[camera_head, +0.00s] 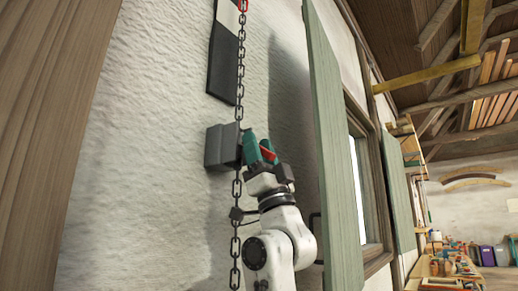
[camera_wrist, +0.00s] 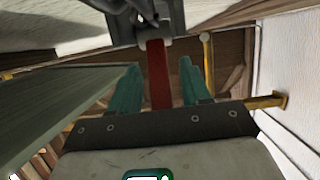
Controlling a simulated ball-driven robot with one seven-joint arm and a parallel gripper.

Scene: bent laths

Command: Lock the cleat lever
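The dark grey cleat (camera_head: 222,147) is fixed on the white plaster wall, and a dark chain (camera_head: 236,215) hangs down past it. The red lever (camera_wrist: 158,85) extends from the cleat's underside (camera_wrist: 125,30) in the wrist view; a small red part of it (camera_head: 267,151) shows in the head view. My gripper (camera_wrist: 160,66) has its two teal fingers on either side of the lever, with a visible gap on both sides. It is open and does not appear to touch the lever. In the head view my gripper (camera_head: 258,142) is just right of the cleat.
A green shutter (camera_head: 335,150) stands out from the wall close to the right of my arm, beside a window. A black and white board (camera_head: 224,60) is behind the chain above the cleat. A cluttered workbench (camera_head: 445,268) is far right.

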